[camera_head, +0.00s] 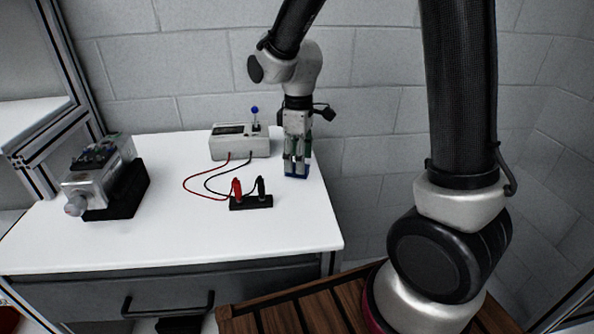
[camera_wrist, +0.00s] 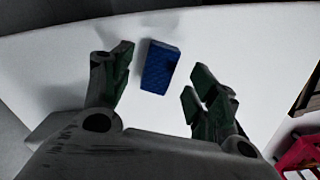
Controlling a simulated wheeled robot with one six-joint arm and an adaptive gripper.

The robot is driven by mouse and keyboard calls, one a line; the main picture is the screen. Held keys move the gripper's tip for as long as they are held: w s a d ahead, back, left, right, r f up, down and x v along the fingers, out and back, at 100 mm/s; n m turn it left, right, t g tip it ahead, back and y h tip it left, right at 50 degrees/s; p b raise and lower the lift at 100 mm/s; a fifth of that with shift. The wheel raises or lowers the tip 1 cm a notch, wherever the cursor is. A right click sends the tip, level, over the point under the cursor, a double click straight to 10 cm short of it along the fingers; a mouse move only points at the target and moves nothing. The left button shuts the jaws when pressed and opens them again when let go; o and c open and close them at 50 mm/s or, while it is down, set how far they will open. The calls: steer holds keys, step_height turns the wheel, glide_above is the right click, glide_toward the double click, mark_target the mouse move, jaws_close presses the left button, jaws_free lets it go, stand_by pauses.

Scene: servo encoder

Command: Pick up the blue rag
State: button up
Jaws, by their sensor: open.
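The blue rag (camera_wrist: 160,68) is a small folded block on the white table, seen between my open fingers in the wrist view. In the head view the rag (camera_head: 296,171) shows as a blue patch just under my gripper (camera_head: 297,160), at the right part of the table. My gripper (camera_wrist: 158,82) points down over the rag with its green-lined fingers spread to either side of it. I see no finger touching the rag. In the head view the fingers hide part of the rag.
A grey meter box (camera_head: 240,142) stands left of my gripper, with red and black leads running to a black terminal block (camera_head: 251,202). A silver motor unit on a black base (camera_head: 122,192) sits at the table's left. The white tabletop (camera_head: 200,240) is clear in front.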

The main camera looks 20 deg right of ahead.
step_height(320, 180, down, 3)
steer(key=shift+r, duration=0.15)
steer(key=c, duration=1)
step_height(320, 180, up, 10)
steer(key=o, duration=0.3)
steer(key=c, duration=0.3)
step_height(320, 180, down, 10)
steer(key=n, duration=0.4)
steer(key=shift+r+n, duration=0.15)
steer(key=shift+n, duration=0.15)
